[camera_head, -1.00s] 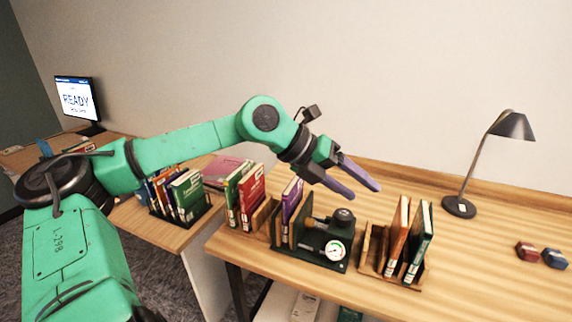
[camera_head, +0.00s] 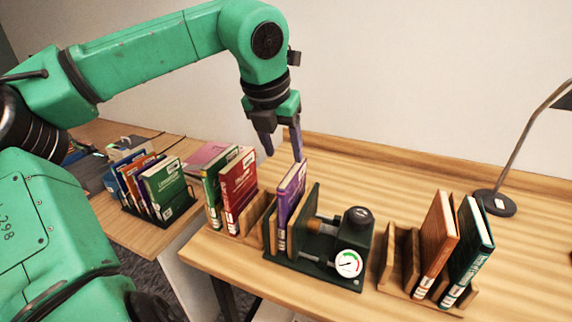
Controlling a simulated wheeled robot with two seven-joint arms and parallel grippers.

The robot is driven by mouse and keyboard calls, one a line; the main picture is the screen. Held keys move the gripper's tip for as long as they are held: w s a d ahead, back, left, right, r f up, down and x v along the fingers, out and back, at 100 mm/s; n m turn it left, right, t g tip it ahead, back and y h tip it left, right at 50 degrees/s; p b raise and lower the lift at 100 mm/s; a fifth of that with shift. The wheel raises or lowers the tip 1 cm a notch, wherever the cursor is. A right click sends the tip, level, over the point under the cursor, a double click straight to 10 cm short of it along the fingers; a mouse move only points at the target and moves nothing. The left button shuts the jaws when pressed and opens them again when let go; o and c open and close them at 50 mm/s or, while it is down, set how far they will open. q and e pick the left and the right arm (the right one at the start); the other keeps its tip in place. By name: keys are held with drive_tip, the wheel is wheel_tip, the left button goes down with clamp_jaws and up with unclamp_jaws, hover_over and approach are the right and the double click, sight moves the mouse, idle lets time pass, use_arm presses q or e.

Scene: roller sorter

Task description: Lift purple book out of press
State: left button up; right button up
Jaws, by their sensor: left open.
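The purple book (camera_head: 291,192) stands upright in the dark green press (camera_head: 318,262), between a wooden plate on its left and the press plate on its right. A round gauge (camera_head: 349,263) and a black knob (camera_head: 357,219) are on the press's right side. My left gripper (camera_head: 283,157) is open and points down, just above and behind the top of the purple book. Its fingers look empty, and I cannot tell whether either finger overlaps the book's sides. My right gripper is not in view.
A wooden rack with a green book (camera_head: 213,190) and a red book (camera_head: 239,187) stands left of the press. Another rack holds a brown book (camera_head: 436,240) and a dark teal book (camera_head: 467,250) on the right. A lamp (camera_head: 495,203) stands at the back right.

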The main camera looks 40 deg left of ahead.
sight(295, 185)
use_arm(q)
drive_tip(key=p+x, duration=0.2)
drive_tip(key=x, duration=1.1)
drive_tip(key=shift+f, duration=0.3)
drive_tip(key=shift+w+f, duration=0.15)
drive_tip(key=shift+f, duration=0.1)
drive_tip(key=shift+c, duration=1.3)
clamp_jaws()
drive_tip(key=shift+d+b, duration=0.1)
drive_tip(key=shift+b, duration=0.2)
drive_tip(key=shift+w+d+r, duration=0.1)
drive_tip(key=shift+d+r, duration=0.05)
drive_tip(key=shift+r, duration=0.05)
